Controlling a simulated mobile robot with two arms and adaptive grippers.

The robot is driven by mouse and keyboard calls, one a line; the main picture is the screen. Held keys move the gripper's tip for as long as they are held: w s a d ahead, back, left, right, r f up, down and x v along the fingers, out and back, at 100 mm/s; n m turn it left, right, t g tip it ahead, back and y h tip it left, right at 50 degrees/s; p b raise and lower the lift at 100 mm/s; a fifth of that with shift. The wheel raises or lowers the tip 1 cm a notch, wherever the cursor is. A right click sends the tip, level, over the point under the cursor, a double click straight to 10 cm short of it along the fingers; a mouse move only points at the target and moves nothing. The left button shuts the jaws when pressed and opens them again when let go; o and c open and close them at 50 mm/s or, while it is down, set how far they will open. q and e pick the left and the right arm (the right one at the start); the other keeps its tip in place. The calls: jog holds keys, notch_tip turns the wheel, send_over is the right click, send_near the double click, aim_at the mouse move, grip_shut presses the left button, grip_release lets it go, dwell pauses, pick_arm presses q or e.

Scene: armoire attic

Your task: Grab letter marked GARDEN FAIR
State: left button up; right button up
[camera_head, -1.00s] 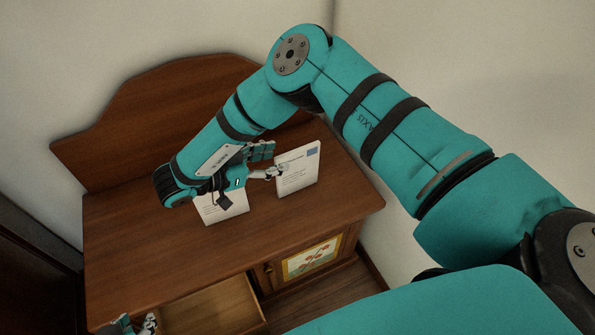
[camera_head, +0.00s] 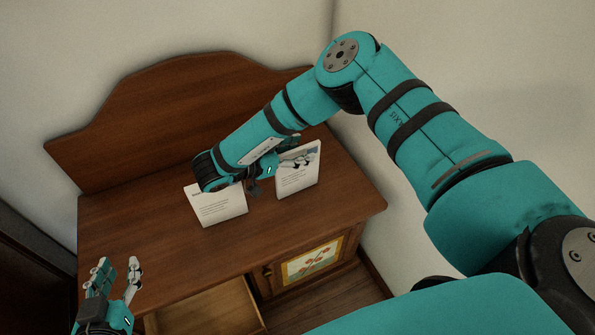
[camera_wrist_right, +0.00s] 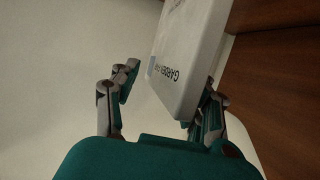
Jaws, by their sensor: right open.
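The white letter marked GARDEN, its second word hard to read, shows in the right wrist view (camera_wrist_right: 190,45). It stands slightly tilted on the right of the cabinet top in the head view (camera_head: 297,182). My right gripper (camera_head: 298,158) is open at its upper part. In the right wrist view my right gripper (camera_wrist_right: 172,86) has one finger on each side of the letter's near edge; firm contact cannot be told. A second white letter (camera_head: 217,207) stands to the left, partly behind my right wrist. My left gripper (camera_head: 118,264) is open and empty at the lower left.
The wooden cabinet top (camera_head: 150,225) is clear around the letters, with a raised backboard (camera_head: 150,125) behind. An open drawer (camera_head: 205,312) juts out at the front beside a door with a painted flower panel (camera_head: 312,260). Walls close in behind and at right.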

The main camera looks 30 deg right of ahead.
grip_shut()
jog(key=shift+r, duration=0.15)
dwell(0.4)
